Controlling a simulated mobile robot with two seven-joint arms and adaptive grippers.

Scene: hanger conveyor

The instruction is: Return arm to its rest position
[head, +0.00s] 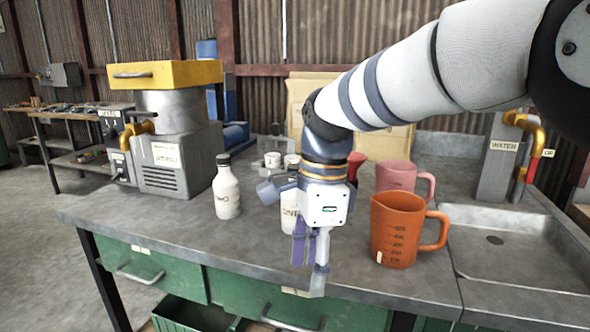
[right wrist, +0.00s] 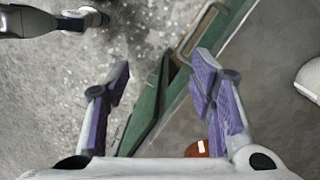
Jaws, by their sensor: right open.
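My right arm (head: 400,85) reaches in from the upper right in the head view and bends down at the wrist. My right gripper (head: 309,275) points down at the front edge of the workbench, between a white bottle and the orange jug. In the right wrist view the right gripper (right wrist: 162,72) has its purple-padded fingers spread apart with nothing between them. The green drawer front and the floor show below it. My left gripper does not show in the head view.
The grey workbench (head: 160,212) holds a white bottle (head: 227,190), another bottle partly behind my gripper, an orange measuring jug (head: 395,232) and a pink jug (head: 396,177). A machine with a yellow top (head: 165,74) stands left. A sink (head: 510,240) is right. Open floor lies left.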

